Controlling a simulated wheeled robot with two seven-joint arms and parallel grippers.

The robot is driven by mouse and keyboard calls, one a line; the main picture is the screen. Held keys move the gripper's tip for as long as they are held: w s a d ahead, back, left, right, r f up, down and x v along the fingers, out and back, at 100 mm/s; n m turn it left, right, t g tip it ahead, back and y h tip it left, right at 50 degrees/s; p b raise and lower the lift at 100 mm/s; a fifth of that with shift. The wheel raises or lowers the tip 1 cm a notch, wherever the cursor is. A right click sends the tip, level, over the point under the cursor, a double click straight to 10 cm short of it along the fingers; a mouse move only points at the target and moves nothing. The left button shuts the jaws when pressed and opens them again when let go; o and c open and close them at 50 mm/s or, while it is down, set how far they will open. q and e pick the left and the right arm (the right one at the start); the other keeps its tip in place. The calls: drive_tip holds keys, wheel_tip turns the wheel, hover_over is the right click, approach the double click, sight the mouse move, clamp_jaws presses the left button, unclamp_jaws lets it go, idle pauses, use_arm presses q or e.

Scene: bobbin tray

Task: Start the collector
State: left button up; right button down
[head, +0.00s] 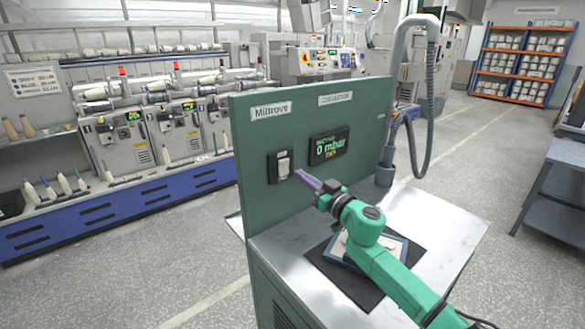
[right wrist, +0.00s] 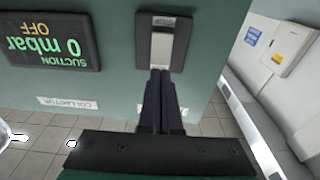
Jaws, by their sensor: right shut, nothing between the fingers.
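The collector is a green upright panel (head: 258,205) with "Miltrove" and "COLLECTOR" labels above a metal-topped cabinet. A pale rocker switch (head: 283,166) in a dark frame sits on the panel. It also shows in the right wrist view (right wrist: 161,47). The display (head: 329,147) right of the switch reads suction 0 mbar, OFF; it appears upside down in the right wrist view (right wrist: 41,42). My right gripper (head: 298,175) is shut and empty, its fingertips (right wrist: 160,72) close to the switch. I cannot tell whether they touch it. My left gripper is not in view.
A grey hose (head: 429,110) on a post rises at the panel's right. A blue-rimmed tray (head: 397,243) with pale pieces lies on a dark mat (head: 350,283) beneath my right arm. Winding machines (head: 120,140) line the back left. A grey bench (head: 555,190) stands at right.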

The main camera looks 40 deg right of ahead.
sight(286, 163)
drive_tip(key=w, duration=0.4)
drive_tip(key=shift+w+r, duration=0.3)
drive_tip(key=shift+w, duration=0.1)
drive_tip(key=shift+p, duration=0.3)
drive_tip(key=p, duration=0.2)
drive_tip(key=shift+w+r+g+p, duration=0.15)
drive_tip(key=shift+r+g+p, duration=0.05)
drive_tip(key=shift+g+p, duration=0.1)
